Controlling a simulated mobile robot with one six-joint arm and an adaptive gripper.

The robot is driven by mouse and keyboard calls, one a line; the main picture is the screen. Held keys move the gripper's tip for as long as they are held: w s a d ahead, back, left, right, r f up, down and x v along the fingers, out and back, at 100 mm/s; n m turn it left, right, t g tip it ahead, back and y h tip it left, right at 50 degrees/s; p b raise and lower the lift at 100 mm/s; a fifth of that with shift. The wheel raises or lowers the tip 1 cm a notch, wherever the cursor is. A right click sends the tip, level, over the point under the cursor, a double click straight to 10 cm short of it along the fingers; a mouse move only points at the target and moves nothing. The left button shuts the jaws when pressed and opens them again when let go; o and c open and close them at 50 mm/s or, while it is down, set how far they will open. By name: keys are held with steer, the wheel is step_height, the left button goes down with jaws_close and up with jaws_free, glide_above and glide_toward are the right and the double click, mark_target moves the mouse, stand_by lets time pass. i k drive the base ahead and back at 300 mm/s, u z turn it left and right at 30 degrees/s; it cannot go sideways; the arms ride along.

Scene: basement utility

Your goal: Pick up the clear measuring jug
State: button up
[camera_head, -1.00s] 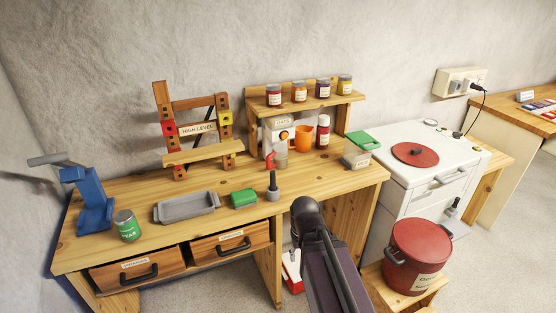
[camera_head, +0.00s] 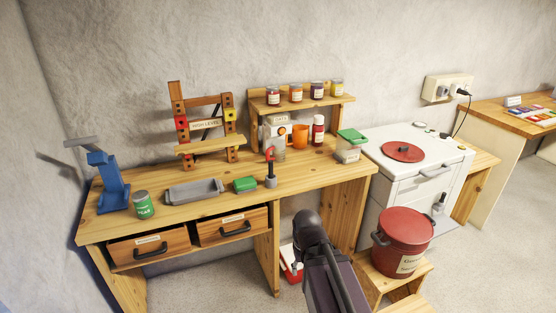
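I cannot make out a clear measuring jug for certain in this view. My dark arm shows at the bottom centre, in front of the bench. Its gripper is not visible.
A grey tray (camera_head: 194,191), green block (camera_head: 245,184), green can (camera_head: 143,204) and orange mug (camera_head: 300,136) stand on the bench. A white stove (camera_head: 420,178) is at right. A red pot (camera_head: 403,233) sits on a low wooden stool. Grey floor is clear at lower right.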

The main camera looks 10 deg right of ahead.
mark_target(278, 148)
steer(key=z, duration=0.05)
steer(key=k, duration=0.7)
steer(key=u, duration=0.35)
steer(key=i, duration=2)
steer(key=z, duration=0.45)
